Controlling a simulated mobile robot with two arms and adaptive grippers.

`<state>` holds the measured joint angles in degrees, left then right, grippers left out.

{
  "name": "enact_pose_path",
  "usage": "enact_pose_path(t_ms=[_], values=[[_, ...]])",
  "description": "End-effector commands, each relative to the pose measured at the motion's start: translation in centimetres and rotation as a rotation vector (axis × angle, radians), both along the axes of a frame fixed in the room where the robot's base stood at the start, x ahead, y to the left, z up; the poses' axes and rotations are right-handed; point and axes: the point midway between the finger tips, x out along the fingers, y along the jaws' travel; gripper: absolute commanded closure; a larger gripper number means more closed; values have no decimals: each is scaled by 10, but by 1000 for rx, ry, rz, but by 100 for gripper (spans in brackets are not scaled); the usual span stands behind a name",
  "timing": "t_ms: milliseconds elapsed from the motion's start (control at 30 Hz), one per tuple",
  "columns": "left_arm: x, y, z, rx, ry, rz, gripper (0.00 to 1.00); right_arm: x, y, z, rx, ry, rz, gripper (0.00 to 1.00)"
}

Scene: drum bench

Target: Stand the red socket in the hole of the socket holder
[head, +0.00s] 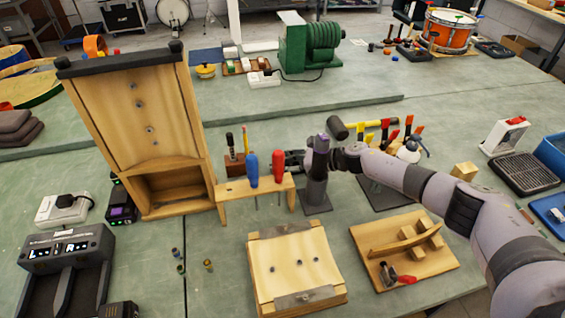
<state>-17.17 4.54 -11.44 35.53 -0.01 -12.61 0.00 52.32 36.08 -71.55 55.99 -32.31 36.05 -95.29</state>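I cannot single out the red socket with certainty. Small socket-like pieces (181,268) stand on the green bench at the lower left, too small to tell their colours well. I cannot tell for sure which thing is the socket holder. My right gripper (288,160) reaches in from the right, behind the wooden screwdriver rack (238,199) and beside a dark grey stand (315,195). Its fingers are partly hidden, so I cannot tell whether it is open or holds anything. My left gripper is not in view.
A tall wooden cabinet (140,110) stands at the left. A blue screwdriver (251,169) and a red one (278,167) stand in the rack. A wooden box (295,268) and a wooden board (405,255) lie in front. A black charger (65,265) stands at lower left.

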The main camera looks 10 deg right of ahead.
Motion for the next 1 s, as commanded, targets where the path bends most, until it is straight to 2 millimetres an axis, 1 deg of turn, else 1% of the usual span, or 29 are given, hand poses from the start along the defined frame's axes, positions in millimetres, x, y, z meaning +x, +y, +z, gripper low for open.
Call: enact_pose_path(t_ms=[33, 133, 267, 367, 600, 700, 833, 1000], values=[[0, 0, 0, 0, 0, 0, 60, -2, -3, -6, -8, 6, -3, 65], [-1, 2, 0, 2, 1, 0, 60, -2, -3, -6, -9, 7, -3, 65], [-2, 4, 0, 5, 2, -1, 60, -2, -3, -1, -10, 5, -2, 65], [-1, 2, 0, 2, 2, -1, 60, -1, -3, 14, -9, 1, -1, 65], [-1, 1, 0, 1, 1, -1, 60, -1, -1, 63, -5, -3, 1, 65], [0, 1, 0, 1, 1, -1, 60, -1, 0, 80, -5, -4, 0, 65], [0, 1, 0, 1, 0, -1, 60, -1, 1, 95, -3, -2, 0, 65], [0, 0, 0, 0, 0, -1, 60, -1, 1, 101, -2, -1, -1, 65]])
